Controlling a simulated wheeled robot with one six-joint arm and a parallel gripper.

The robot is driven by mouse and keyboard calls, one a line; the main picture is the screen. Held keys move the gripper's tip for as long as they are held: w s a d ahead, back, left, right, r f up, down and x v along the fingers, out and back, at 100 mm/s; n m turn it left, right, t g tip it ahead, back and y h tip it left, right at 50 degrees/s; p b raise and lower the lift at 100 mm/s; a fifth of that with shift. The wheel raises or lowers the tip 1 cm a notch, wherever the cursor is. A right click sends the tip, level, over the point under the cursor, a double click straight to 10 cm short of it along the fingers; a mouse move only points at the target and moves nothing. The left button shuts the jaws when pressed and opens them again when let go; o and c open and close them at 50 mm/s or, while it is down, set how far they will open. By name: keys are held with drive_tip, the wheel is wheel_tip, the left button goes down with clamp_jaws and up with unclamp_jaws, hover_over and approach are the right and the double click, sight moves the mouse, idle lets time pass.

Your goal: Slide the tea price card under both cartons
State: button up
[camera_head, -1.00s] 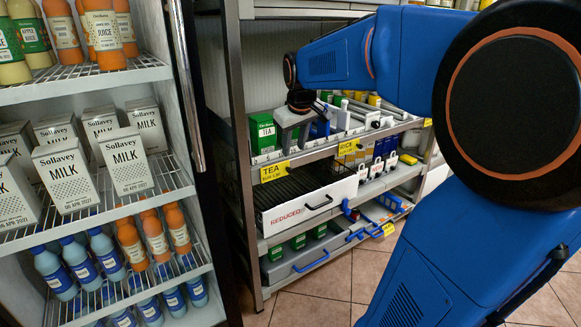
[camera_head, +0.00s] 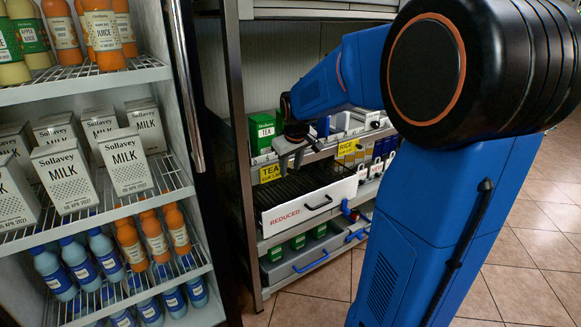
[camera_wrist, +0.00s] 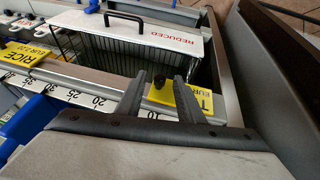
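The yellow tea price card (camera_head: 271,172) is on the front rail of the shelf, below the green tea cartons (camera_head: 262,133). In the wrist view the card (camera_wrist: 203,104) is partly covered by my right-hand finger. My gripper (camera_head: 290,160) is just in front of the shelf edge, right of the card in the head view. In the wrist view my gripper (camera_wrist: 160,80) has its two fingers apart, with part of the yellow card and a small dark knob between and beyond them. Contact with the card cannot be told. The second carton is mostly hidden behind my arm.
A white REDUCED drawer (camera_head: 312,205) with a black handle sticks out below the rail. A yellow rice card (camera_head: 347,148) is farther right on the rail. A grey drawer (camera_head: 300,264) holds more green cartons beneath. The fridge (camera_head: 176,80) edge is close on the left.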

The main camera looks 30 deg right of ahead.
drive_tip(key=shift+c, duration=0.7)
clamp_jaws()
drive_tip(key=d, duration=0.6)
drive_tip(key=shift+d, duration=0.2)
drive_tip(key=shift+w, duration=0.1)
drive_tip(key=shift+o, duration=0.7)
unclamp_jaws()
drive_tip(key=v, duration=1.7)
drive_tip(key=shift+r, duration=0.2)
